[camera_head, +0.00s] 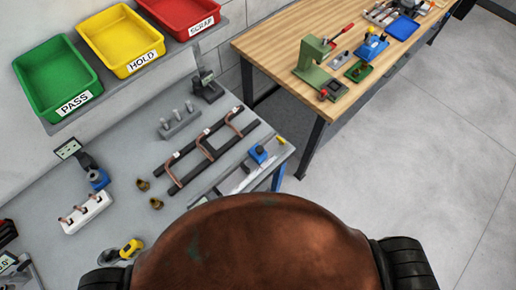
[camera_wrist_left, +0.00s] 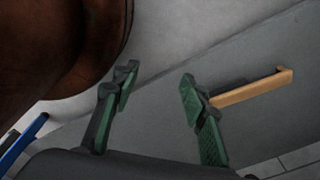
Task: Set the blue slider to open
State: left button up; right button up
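The blue slider (camera_head: 258,153) sits on a dark rail near the right end of the grey bench in the head view. Its exact position along the rail is hard to read at this size. My left gripper (camera_wrist_left: 158,84) shows only in the left wrist view, with its two green-padded fingers wide apart and nothing between them. The slider does not show in that view, and the gripper is not at it. My right gripper is in neither view.
On the grey bench (camera_head: 120,210) are a rack with bent copper tubes (camera_head: 205,150), a pegged grey block (camera_head: 180,123) and a yellow gauge (camera_head: 131,248). Green, yellow and red bins stand behind. A wooden table (camera_head: 270,47) stands right. An orange bar (camera_wrist_left: 255,90) is beside my left fingers.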

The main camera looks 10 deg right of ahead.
aim_at(258, 152)
jog(key=k, duration=1)
jog(key=u, duration=0.65)
jog(key=i, duration=0.85)
jog(key=z, duration=0.65)
